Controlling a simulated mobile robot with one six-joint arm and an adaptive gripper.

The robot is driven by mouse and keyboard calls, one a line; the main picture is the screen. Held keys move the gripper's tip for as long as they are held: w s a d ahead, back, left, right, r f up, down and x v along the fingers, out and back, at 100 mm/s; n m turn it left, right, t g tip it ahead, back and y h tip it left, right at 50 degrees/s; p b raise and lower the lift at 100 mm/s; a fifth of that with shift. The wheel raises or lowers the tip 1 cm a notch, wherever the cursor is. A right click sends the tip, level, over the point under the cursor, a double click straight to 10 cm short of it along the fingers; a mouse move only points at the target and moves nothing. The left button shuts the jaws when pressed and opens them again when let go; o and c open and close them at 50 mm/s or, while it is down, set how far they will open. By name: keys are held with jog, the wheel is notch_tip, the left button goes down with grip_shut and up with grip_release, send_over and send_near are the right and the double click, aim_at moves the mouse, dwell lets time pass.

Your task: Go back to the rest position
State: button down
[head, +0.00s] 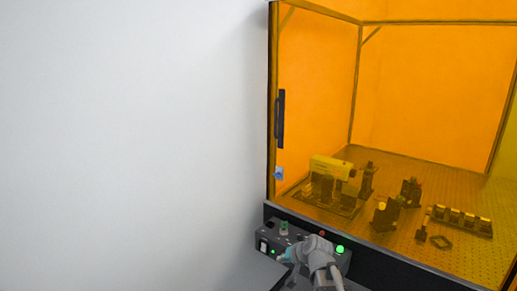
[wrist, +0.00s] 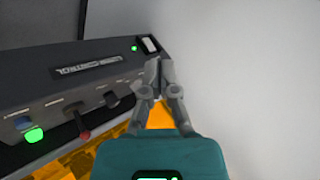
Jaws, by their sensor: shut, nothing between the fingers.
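My gripper (wrist: 158,72) is shut and empty in the wrist view, its two fingers together at the tips. Its teal body fills the lower middle of that view. In the wrist view the fingertips overlap the end of a dark control box (wrist: 40,84), near a white rocker switch (wrist: 149,44); I cannot tell whether they touch it. In the head view my arm reaches up from the bottom edge, with the gripper low in front of the same control box (head: 262,232). The fingertips are hard to make out there.
An orange-walled enclosure (head: 430,85) with a black handle (head: 281,118) fills the right, holding optics on a perforated table. The control box carries a lit green button (wrist: 34,135), a blue button (wrist: 22,123) and a red-tipped lever (wrist: 84,134). A bare white wall lies left.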

jog(key=s+d+f+n+g+h, duration=0.1)
jog(key=s+d+f+g+h, duration=0.1)
jog(key=s, duration=0.6)
jog(key=s+d+f+n+g+h, duration=0.1)
jog(key=s+d+f+g+h, duration=0.2)
jog(key=s+d, duration=0.4)
jog(key=shift+s+f+g+h, duration=0.2)
jog(key=shift+s+g+h, duration=0.3)
jog(key=shift+s+g, duration=0.45)
jog(key=shift+s, duration=0.1)
